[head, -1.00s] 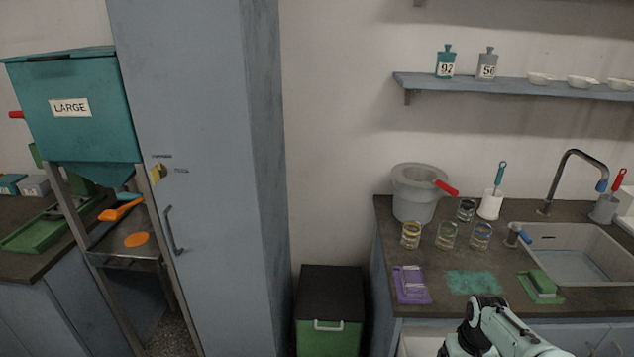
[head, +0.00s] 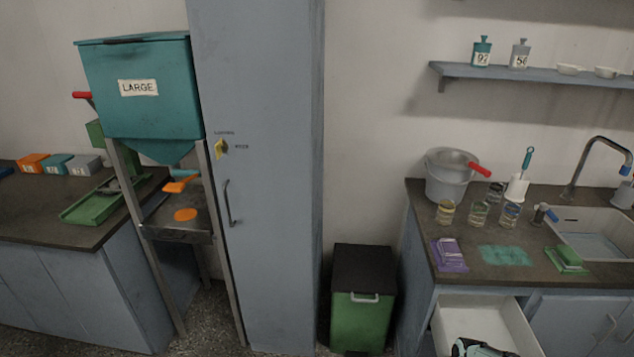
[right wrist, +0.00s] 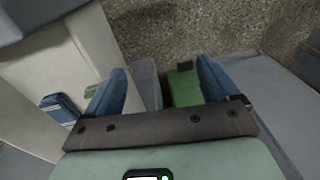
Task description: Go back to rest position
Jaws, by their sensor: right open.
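My right gripper (right wrist: 162,85) shows in the right wrist view with its two blue fingers spread apart. It is open, and nothing is held between the fingers. My left gripper is in neither view.
A green bin with a dark lid (head: 362,318) stands between the tall cabinet (head: 262,180) and the sink counter. The counter holds a grey bucket (head: 449,180) and several jars. A teal hopper marked LARGE (head: 140,100) stands left. Speckled floor shows at bottom left.

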